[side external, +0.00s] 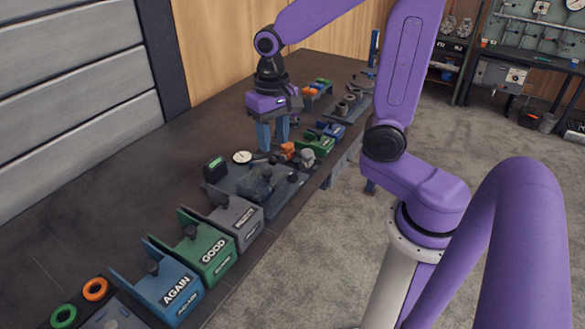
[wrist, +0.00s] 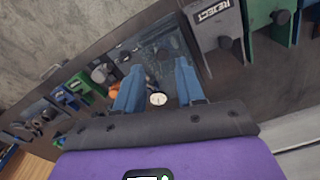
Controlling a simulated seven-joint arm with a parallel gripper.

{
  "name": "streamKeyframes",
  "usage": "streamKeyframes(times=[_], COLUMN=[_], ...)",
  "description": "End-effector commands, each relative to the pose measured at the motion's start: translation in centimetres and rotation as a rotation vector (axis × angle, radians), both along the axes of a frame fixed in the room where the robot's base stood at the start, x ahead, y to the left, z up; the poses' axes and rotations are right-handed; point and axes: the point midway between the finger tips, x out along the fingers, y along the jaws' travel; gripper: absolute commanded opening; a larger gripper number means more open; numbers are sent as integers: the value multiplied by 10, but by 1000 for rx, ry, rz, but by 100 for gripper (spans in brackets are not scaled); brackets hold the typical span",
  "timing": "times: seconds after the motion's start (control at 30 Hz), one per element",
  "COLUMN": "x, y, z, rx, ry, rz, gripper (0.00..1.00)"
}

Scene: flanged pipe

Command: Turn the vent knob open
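My gripper (side external: 272,146) points down over the far part of a grey test fixture (side external: 228,184). An orange part (side external: 288,150), possibly the vent knob, sits just right of the fingers in the side view. In the wrist view the orange part (wrist: 115,90) is partly hidden behind the left finger. A grey rounded part (side external: 307,157) is beside it. I cannot tell for sure which part is the vent knob, or whether a finger touches it.
A white dial gauge (side external: 242,157) and a small display box (side external: 215,168) stand at the fixture's left edge. A dark rounded part (side external: 262,180) is on the fixture. Grey, green (side external: 206,254) and blue (side external: 170,283) bins stand nearer. The bench's left side is clear.

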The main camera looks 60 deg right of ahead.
Motion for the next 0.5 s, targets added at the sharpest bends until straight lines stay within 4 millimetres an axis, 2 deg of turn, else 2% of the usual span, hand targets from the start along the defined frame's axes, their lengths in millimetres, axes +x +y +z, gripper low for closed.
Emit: streamKeyframes(times=[0.2,0.5], x=[21,34], y=[-21,-56], z=[0,-1], rx=[0,1], ry=[3,9], rz=[-289,-679], gripper=[38,38])
